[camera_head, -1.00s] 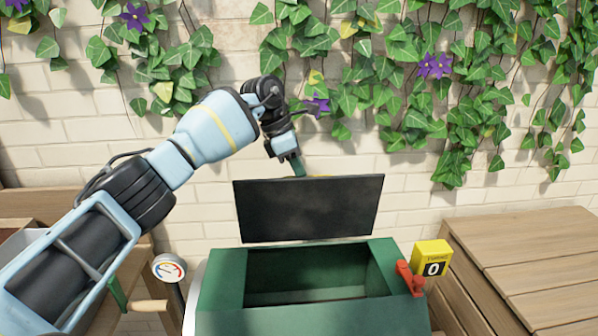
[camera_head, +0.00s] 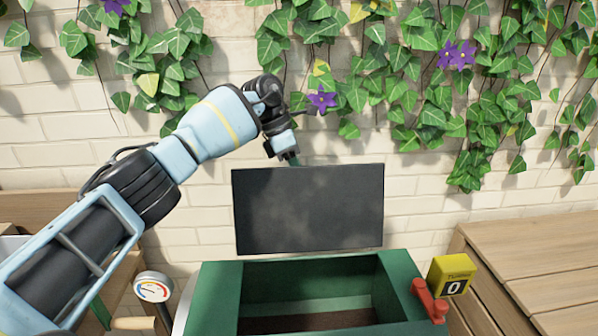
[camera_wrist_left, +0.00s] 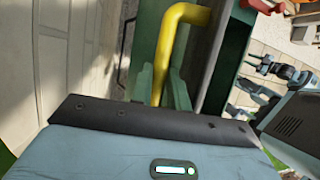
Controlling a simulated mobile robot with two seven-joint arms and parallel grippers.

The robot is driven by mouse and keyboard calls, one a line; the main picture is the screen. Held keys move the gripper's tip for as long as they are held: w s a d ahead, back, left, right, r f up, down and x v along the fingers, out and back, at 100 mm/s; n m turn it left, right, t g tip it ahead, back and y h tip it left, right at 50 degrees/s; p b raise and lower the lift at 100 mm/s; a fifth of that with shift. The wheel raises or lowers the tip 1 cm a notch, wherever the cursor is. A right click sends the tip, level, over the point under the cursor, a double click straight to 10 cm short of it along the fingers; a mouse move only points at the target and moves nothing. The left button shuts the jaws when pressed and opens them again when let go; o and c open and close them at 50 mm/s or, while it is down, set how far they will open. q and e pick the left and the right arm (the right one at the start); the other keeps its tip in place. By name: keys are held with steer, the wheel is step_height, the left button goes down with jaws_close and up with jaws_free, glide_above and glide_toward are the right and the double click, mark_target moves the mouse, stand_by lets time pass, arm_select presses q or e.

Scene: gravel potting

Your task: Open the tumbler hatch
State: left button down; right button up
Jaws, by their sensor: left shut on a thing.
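The green tumbler (camera_head: 215,300) stands at the bottom centre of the head view. Its hatch (camera_head: 308,210), a dark flat panel, stands raised and nearly upright behind the opening (camera_head: 310,290). Dark brown material shows inside. My left gripper (camera_head: 292,158) is at the hatch's top edge, its fingers partly hidden behind the panel. In the left wrist view, its green fingers (camera_wrist_left: 162,88) are shut on the yellow handle (camera_wrist_left: 168,50). A red latch (camera_head: 429,300) sits on the tumbler's right rim. My right gripper is not seen.
A yellow counter (camera_head: 451,275) reading 0 stands right of the tumbler. A round gauge (camera_head: 153,287) is at its left. A wooden bench (camera_head: 540,260) lies to the right. An ivy-covered brick wall (camera_head: 200,215) stands close behind the hatch.

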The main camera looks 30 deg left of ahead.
arm_select(q)
steer(key=shift+s+d+f, duration=0.1)
steer(key=shift+s+f, duration=0.05)
steer(key=shift+f, duration=0.55)
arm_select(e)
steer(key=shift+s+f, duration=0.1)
arm_select(q)
steer(key=c, duration=1.3)
jaws_free()
steer(key=shift+r, duration=0.1)
steer(key=shift+c, duration=0.2)
steer(key=shift+r, duration=0.2)
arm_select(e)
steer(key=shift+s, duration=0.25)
arm_select(q)
steer(key=shift+r, duration=0.3)
steer(key=b+v, duration=0.1)
steer(key=v, duration=0.6)
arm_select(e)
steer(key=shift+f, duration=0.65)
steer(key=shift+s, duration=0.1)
